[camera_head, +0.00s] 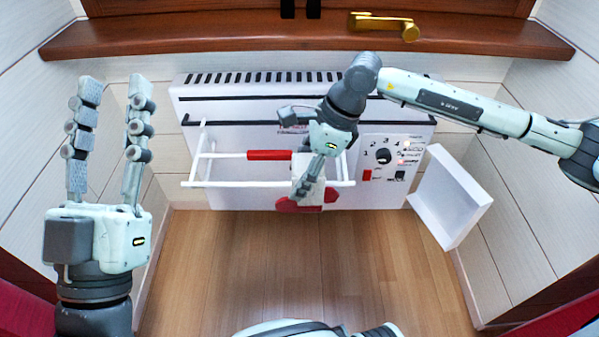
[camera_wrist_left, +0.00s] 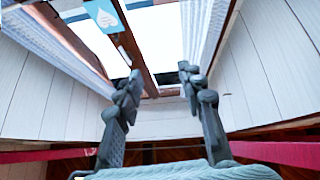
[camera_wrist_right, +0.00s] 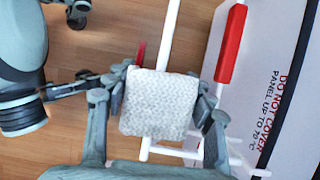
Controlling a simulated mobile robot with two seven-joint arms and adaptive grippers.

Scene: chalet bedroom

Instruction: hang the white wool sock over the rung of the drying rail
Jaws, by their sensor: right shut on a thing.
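The white wool sock (camera_wrist_right: 160,103) is knitted, with a red end (camera_head: 300,204) that shows below the front rung in the head view. My right gripper (camera_wrist_right: 160,95) is shut on the sock, with a finger on each side. The drying rail (camera_head: 230,184) is a white frame on the heater's front; its front rung also shows in the right wrist view (camera_wrist_right: 172,35). The sock covers part of this rung; whether it rests on it is hidden. My left gripper (camera_head: 114,90) is open, empty and raised at the left, away from the rail.
The white heater (camera_head: 225,105) has a top grille and a knob panel. A red sleeve (camera_head: 269,155) sits on the rail's rear bar. A white box-like piece (camera_head: 450,197) stands at the right. The front floor is clear.

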